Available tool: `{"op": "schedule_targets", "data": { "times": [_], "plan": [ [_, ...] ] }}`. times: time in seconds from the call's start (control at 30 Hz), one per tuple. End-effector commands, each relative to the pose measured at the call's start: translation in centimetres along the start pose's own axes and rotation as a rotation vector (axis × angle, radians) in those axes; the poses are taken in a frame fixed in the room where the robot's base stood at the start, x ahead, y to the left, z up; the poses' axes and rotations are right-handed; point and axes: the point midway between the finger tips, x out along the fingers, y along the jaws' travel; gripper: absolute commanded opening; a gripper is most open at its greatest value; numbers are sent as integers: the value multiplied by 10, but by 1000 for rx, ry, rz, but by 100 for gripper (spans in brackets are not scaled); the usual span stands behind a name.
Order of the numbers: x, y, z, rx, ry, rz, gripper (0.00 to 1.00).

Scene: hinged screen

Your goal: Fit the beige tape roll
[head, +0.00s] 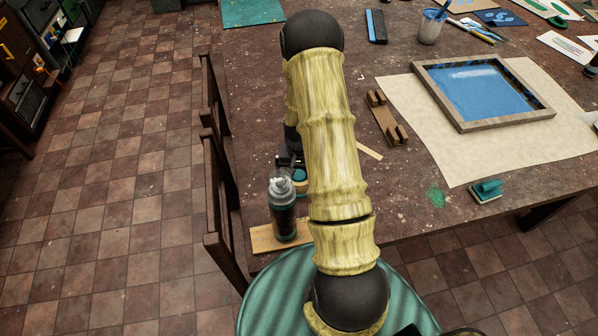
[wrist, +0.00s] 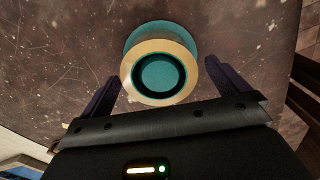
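The beige tape roll (wrist: 128,78) shows in the wrist view as a pale ring around a teal core. A teal round thing (wrist: 160,27) shows behind its far edge; I cannot tell whether it is a separate piece. My gripper (wrist: 163,72) is open, one dark finger on each side of the roll, with a gap visible on both sides. In the head view my gripper (head: 289,162) is low over the table's left edge, mostly hidden by my arm. A small beige and teal round thing (head: 301,181) shows just below it there, partly hidden.
A brown wooden block with raised ends (head: 386,118) lies right of my arm. A framed blue screen (head: 530,116) lies on pale paper (head: 440,150). Chairs (head: 222,205) flank the table's left edge.

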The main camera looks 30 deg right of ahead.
Motion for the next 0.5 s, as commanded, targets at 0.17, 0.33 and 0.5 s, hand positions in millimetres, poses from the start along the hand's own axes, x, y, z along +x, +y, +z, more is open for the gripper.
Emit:
{"op": "schedule_targets", "data": {
  "times": [0.17,0.33,0.5],
  "plan": [
    [-2,1,0,1,1,0,100],
    [-15,1,-1,2,3,-1,100],
    [-40,1,-2,2,5,-1,100]
  ]
}}
